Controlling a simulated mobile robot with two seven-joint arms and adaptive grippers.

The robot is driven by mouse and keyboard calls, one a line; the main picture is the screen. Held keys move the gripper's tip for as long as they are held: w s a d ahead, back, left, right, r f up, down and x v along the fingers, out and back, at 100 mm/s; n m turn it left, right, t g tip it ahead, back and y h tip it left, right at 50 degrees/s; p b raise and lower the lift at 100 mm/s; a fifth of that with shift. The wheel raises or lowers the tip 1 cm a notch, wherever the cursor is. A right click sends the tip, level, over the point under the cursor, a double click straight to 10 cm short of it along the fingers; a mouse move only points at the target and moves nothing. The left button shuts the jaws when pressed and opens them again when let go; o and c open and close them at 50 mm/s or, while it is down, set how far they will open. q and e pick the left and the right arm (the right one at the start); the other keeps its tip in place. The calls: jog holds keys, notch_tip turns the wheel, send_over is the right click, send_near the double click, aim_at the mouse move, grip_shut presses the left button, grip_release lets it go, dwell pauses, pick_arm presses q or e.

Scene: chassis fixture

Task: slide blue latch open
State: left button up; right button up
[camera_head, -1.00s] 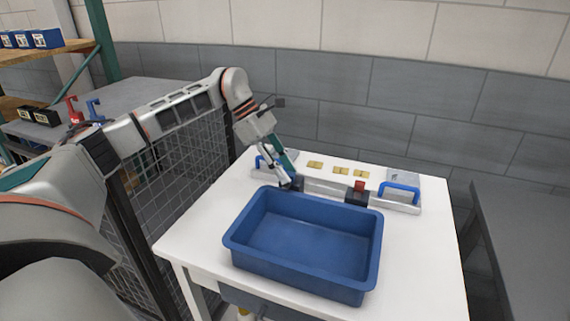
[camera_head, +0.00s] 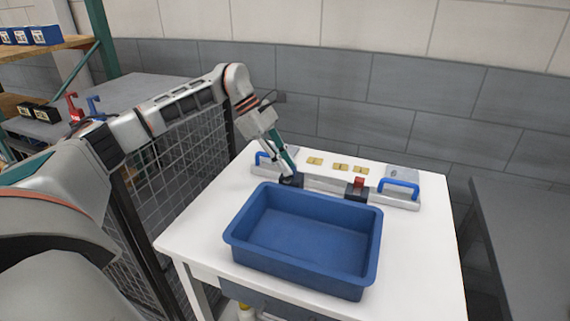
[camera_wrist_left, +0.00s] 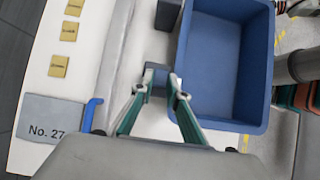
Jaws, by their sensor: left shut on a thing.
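My left gripper (camera_head: 290,174) reaches down to the left dark block (camera_head: 291,181) of the long pale fixture bar (camera_head: 328,184), just behind the blue bin. It is shut on a small part there, taken to be the blue latch, which the fingers mostly hide. In the left wrist view the gripper's two green-sided fingers (camera_wrist_left: 161,78) close in beside the bin, with a dark block (camera_wrist_left: 168,14) beyond them. A red latch (camera_head: 359,184) stands on the right dark block of the bar. My right gripper is not in view.
The blue bin (camera_head: 240,255) stands in front of the bar on the white table (camera_head: 415,270). Blue handles (camera_head: 398,188) rise at both bar ends. Several yellow tags (camera_head: 314,161) lie behind it. A mesh fence (camera_head: 185,170) stands left. A grey bench (camera_head: 520,225) is at right.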

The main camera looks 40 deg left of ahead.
pick_arm(q)
jog(key=shift+w+a+p, duration=0.15)
jog(key=shift+w+p, duration=0.15)
jog(key=shift+w, duration=0.45)
jog(key=o, duration=0.9)
jog(key=shift+o, duration=0.2)
